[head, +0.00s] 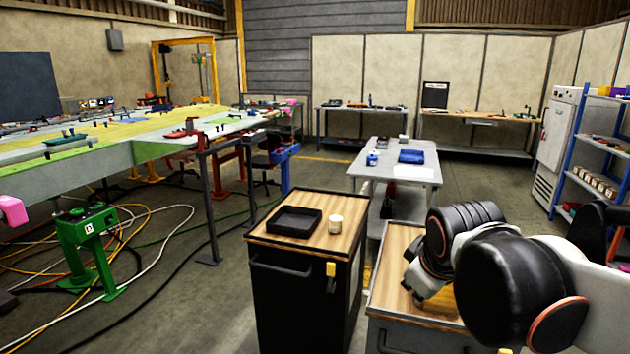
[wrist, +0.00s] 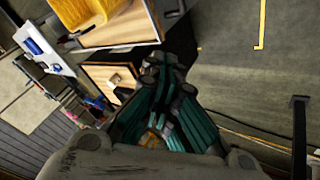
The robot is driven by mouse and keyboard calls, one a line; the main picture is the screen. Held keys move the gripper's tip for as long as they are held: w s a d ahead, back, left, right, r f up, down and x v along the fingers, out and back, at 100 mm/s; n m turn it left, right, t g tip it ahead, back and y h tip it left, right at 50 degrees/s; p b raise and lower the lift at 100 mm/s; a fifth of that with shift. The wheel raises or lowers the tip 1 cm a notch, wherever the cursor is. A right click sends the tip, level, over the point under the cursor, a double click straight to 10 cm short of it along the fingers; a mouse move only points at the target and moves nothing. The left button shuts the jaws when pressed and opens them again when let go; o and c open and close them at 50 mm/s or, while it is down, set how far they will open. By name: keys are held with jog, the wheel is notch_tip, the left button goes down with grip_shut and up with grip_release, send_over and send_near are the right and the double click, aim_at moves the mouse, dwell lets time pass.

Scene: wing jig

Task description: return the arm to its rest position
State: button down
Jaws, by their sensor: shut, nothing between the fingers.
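My arm (head: 510,270) is bent at the right of the head view, its black and white links over the right wooden-topped cart. My gripper (wrist: 165,68) shows in the wrist view, with dark and teal fingers brought together at the tips. Nothing shows between them. In the head view the fingers cannot be made out behind the arm links. No held object is seen, and the gripper appears clear of the carts, though its height is hard to tell.
The left cart (head: 258,225) carries a black tray (head: 294,221) and a white cup (head: 335,224). A yellow bin (wrist: 88,10) sits on a wooden top in the wrist view. A grey table (head: 385,170) stands behind, a blue shelf (head: 600,143) at right, the wing jig (head: 110,147) at left.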

jog(key=s+f+m, duration=0.3)
jog(key=s+m, duration=0.1)
jog(key=s, duration=0.3)
jog(key=s+d+f+m, duration=0.1)
jog(key=s+f+m, duration=0.2)
jog(key=s, duration=0.4)
jog(key=shift+s+m+y, duration=0.2)
jog(key=shift+m+y, duration=0.1)
jog(key=shift+m, duration=0.2)
jog(key=shift+d, duration=0.1)
